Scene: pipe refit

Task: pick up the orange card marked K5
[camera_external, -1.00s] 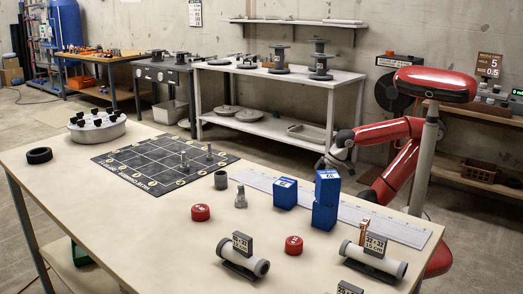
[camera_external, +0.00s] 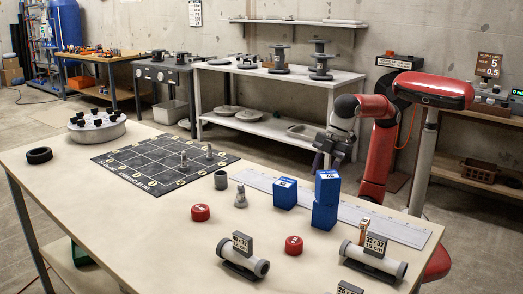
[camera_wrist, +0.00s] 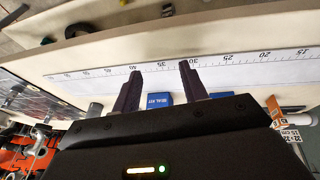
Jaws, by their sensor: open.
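A small orange card (camera_external: 363,230) stands upright at the right of the table, by a grey pipe piece with a dark label block. It also shows at the right of the wrist view (camera_wrist: 276,108). Its marking is too small to read. My gripper (camera_external: 322,160) is at the table's far edge, behind the blue boxes and well apart from the card. In the wrist view my gripper (camera_wrist: 160,67) has its two dark fingers spread, with nothing held between them.
Two blue boxes, one short (camera_external: 285,194) and one tall (camera_external: 326,200), stand between my gripper and the card's side of the table. A long white ruler (camera_external: 400,228) runs behind them.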

